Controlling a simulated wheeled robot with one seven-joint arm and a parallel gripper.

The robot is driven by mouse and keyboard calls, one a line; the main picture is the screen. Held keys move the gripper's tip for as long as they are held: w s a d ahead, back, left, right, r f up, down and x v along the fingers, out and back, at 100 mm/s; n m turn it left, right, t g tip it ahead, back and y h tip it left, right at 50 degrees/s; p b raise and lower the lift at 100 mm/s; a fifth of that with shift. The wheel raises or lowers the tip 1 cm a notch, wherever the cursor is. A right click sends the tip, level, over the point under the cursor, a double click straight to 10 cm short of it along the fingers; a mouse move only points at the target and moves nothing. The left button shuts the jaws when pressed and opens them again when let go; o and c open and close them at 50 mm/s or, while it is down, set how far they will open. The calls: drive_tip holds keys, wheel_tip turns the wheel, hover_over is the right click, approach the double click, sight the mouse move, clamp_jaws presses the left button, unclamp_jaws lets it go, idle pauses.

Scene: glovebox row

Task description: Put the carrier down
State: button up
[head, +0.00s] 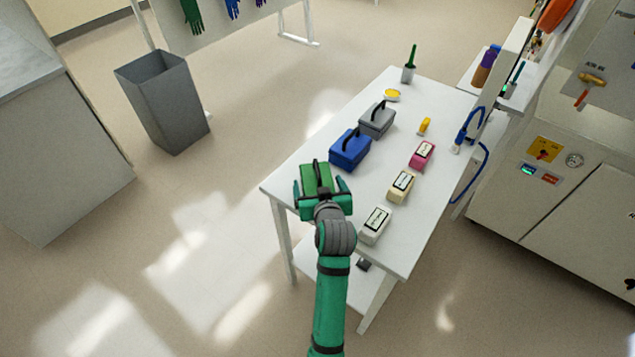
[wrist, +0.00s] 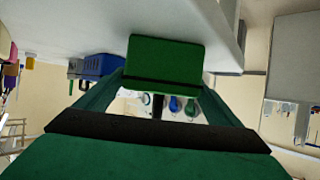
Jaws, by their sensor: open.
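A green carrier (head: 316,176) with a dark handle is at the left front edge of the white table (head: 291,165), in line with a blue and a grey carrier. In the wrist view the green carrier (wrist: 166,60) is straight ahead, between the fingers. My gripper (head: 322,187) is open, its fingers on either side of the green carrier. The carrier appears to rest on the table top; whether a finger touches it I cannot tell. My gripper and wrist hide its near side in the head view.
The blue carrier (head: 350,149) stands close behind the green one, with the grey carrier (head: 377,119) beyond. White (head: 374,226), cream (head: 400,187) and pink (head: 421,155) labelled blocks line the right side. A grey bin (head: 165,105) stands on the floor at left.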

drive_tip(key=v, duration=1)
drive_tip(key=shift+f, duration=0.1)
